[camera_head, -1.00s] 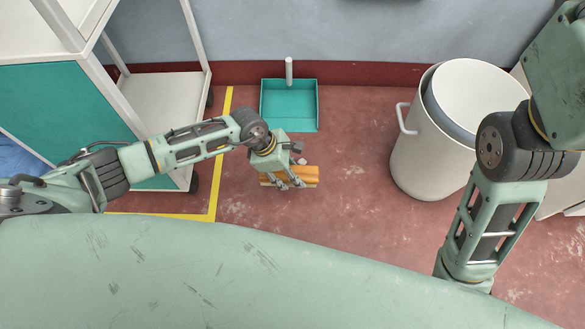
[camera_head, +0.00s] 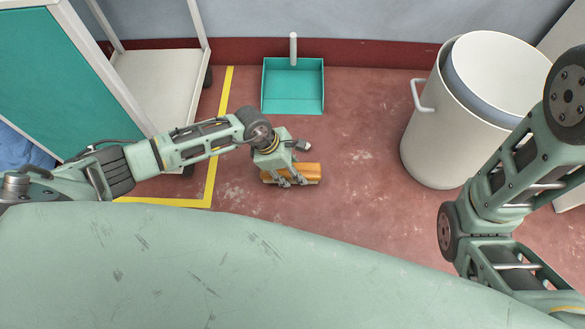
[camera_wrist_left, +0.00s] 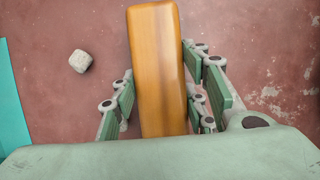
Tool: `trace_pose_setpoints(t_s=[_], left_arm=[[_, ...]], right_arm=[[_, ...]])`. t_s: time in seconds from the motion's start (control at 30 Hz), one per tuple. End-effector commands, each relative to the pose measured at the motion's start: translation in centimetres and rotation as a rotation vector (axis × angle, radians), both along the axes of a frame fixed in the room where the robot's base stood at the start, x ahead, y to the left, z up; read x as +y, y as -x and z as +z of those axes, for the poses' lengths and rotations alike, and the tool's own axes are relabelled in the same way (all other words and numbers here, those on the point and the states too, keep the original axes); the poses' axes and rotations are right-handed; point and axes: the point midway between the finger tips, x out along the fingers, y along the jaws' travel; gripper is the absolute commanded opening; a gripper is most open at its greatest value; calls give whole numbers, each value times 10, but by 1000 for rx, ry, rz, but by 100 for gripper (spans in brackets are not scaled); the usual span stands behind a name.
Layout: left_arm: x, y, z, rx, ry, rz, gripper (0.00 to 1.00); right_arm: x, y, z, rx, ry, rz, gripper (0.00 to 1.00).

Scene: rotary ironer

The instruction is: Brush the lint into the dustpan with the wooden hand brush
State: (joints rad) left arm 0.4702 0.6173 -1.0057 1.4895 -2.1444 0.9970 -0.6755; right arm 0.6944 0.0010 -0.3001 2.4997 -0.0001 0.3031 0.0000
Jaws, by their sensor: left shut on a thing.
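The wooden hand brush (camera_head: 306,173) is an orange-brown block low over the red floor. My left gripper (camera_head: 286,178) is shut on it; its fingers lie on both sides of the brush (camera_wrist_left: 158,70) in the left wrist view. The lint (camera_wrist_left: 80,62), a small pale grey clump, lies on the floor apart from the brush, between it and the dustpan's edge. My right gripper is out of view.
A large white bin (camera_head: 430,140) with a side handle stands right of the dustpan. A white-framed rack with a teal panel (camera_head: 50,75) stands at the left, by a yellow floor line (camera_head: 218,140). The floor between brush and dustpan looks mostly clear.

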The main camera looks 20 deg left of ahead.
Motion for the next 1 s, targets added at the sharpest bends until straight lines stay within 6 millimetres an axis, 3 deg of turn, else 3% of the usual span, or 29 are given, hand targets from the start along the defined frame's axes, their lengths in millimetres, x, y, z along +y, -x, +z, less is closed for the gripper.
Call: trace_pose_setpoints(t_s=[0.47,1.0], left_arm=[[0,-2,-3,-2,1,-1,20],[8,-33,-3,-2,0,0,20]], right_arm=[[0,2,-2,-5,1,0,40],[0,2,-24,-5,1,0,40]])
